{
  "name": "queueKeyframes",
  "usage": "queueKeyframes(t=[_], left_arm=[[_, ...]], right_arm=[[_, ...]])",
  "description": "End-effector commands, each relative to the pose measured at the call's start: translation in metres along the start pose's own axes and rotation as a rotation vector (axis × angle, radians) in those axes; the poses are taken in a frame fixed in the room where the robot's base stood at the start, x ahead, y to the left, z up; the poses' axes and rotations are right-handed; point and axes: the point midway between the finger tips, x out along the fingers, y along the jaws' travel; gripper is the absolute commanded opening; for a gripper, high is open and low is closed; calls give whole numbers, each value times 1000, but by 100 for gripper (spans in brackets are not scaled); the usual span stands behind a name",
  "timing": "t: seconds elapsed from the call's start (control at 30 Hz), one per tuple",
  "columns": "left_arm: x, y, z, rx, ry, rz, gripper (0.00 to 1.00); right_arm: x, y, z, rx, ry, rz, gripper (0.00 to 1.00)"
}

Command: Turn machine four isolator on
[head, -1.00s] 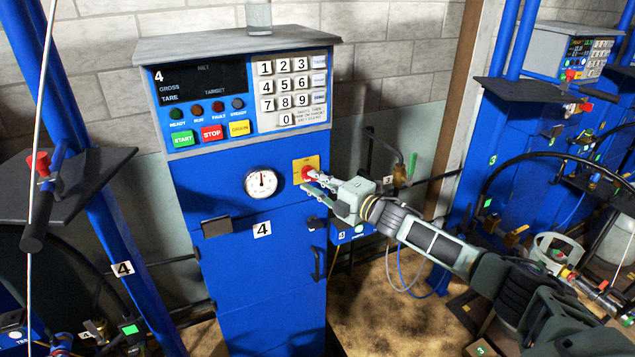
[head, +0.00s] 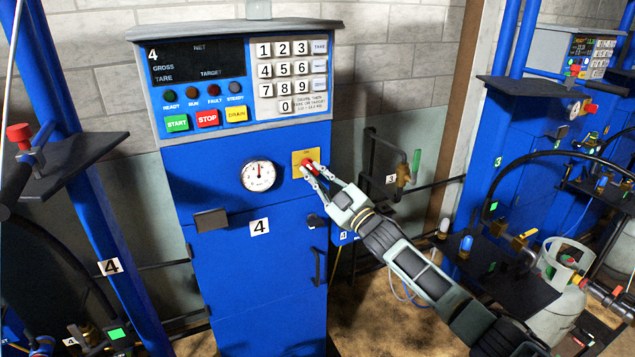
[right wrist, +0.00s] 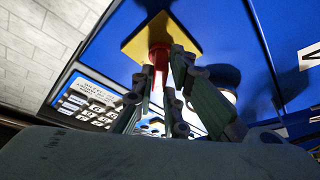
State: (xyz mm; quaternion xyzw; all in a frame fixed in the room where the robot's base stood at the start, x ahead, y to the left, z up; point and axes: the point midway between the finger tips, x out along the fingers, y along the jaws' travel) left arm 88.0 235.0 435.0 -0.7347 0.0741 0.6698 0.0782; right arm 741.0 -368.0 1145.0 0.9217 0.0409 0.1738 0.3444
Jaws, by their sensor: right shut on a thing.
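Machine four is the blue cabinet (head: 262,290) with a "4" plate on its front. Its isolator is a red rotary knob (head: 308,163) on a yellow square plate (head: 298,156), right of the round gauge. My right gripper (head: 313,172) reaches in from the lower right and is shut on the red knob. In the right wrist view, the red knob (right wrist: 158,57) stands out from the yellow plate (right wrist: 165,32) between the finger ends. The fingers partly hide the knob, so its exact turn angle is unclear. My left gripper is not in view.
Above the isolator are START, STOP and DRAIN buttons (head: 208,118), a keypad (head: 291,74) and a dark display (head: 197,62). The gauge (head: 258,176) sits to its left. A black door handle (head: 318,266) is below. Machine three (head: 515,145) stands at the right.

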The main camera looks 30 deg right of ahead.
Motion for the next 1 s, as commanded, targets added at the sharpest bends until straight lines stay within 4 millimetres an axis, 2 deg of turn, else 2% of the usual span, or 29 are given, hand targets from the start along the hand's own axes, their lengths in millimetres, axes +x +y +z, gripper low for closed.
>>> queueKeyframes(t=[0.2,0.5,1.0], left_arm=[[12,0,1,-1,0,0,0],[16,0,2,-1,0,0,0],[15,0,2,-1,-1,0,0]], right_arm=[[-1,-5,2,196,-2,79,0],[0,-5,1,438,-3,179,0],[0,-5,0,651,-4,268,0]])
